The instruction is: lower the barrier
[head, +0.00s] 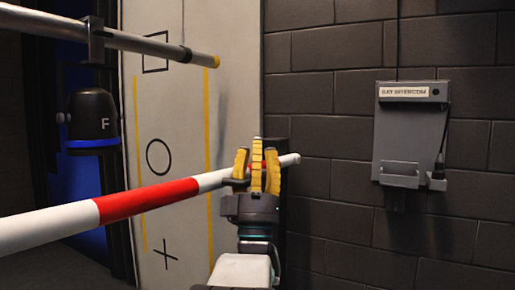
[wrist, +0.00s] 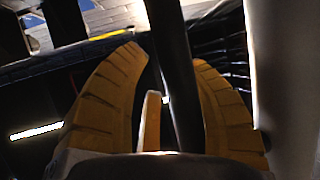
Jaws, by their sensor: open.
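The barrier (head: 135,200) is a red-and-white striped pole that runs from the left edge of the head view up to a white tip at the right. My gripper (head: 257,162) has yellow ribbed fingers that point up and overlap the pole close to its tip. In the wrist view the fingers (wrist: 160,85) are spread apart, and a dark bar (wrist: 172,45) shows between them. I cannot tell whether that bar is the barrier, nor whether the fingers touch the pole. They hide part of the pole in the head view.
A grey rail (head: 140,43) with a yellow end runs above. A dark lamp-like unit marked F (head: 92,112) hangs at the left. A pale panel (head: 185,110) bears a square, circle and cross. A bay intercom (head: 410,135) is on the dark block wall (head: 325,200) at the right.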

